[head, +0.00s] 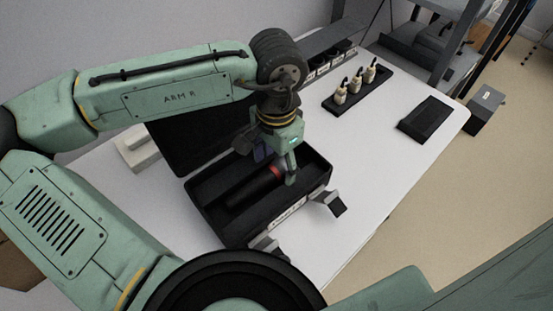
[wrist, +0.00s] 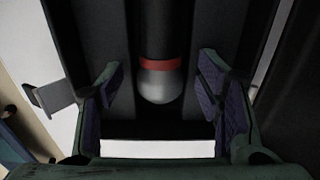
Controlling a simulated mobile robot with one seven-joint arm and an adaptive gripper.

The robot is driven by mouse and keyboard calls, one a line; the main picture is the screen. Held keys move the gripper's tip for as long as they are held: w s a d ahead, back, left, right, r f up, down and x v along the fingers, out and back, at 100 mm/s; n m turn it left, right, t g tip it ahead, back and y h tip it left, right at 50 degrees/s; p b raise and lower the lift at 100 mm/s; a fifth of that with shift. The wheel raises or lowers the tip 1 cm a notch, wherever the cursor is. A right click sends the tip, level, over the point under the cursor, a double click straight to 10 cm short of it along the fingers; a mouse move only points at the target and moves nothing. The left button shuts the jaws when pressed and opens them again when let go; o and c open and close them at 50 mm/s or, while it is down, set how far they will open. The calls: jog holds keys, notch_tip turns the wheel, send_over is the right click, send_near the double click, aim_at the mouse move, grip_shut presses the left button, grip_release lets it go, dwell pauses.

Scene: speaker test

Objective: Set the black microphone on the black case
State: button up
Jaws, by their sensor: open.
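The black microphone (head: 250,190) lies in an open black case (head: 319,182) on the white table. It has a red band and a grey rounded head, clear in the wrist view (wrist: 160,82). My gripper (head: 274,167) is open over the head end of the microphone. In the wrist view, the two purple-padded fingers (wrist: 162,88) stand on either side of the grey head, with gaps on both sides. Part of the microphone's head is hidden by my gripper in the head view. A flat black case or tray (head: 427,119) lies at the table's right.
The open case has a raised lid (head: 190,135) behind it and grey latches (head: 330,202) at its front. A black rack (head: 362,92) holds several small pale items with black tops. A white block (head: 137,147) lies at the left.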

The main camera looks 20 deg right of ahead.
notch_tip(320, 180, up, 12)
jog(key=shift+r+b, duration=0.15)
jog(key=shift+b, duration=0.15)
jog(key=shift+s, duration=0.1)
dwell(0.5)
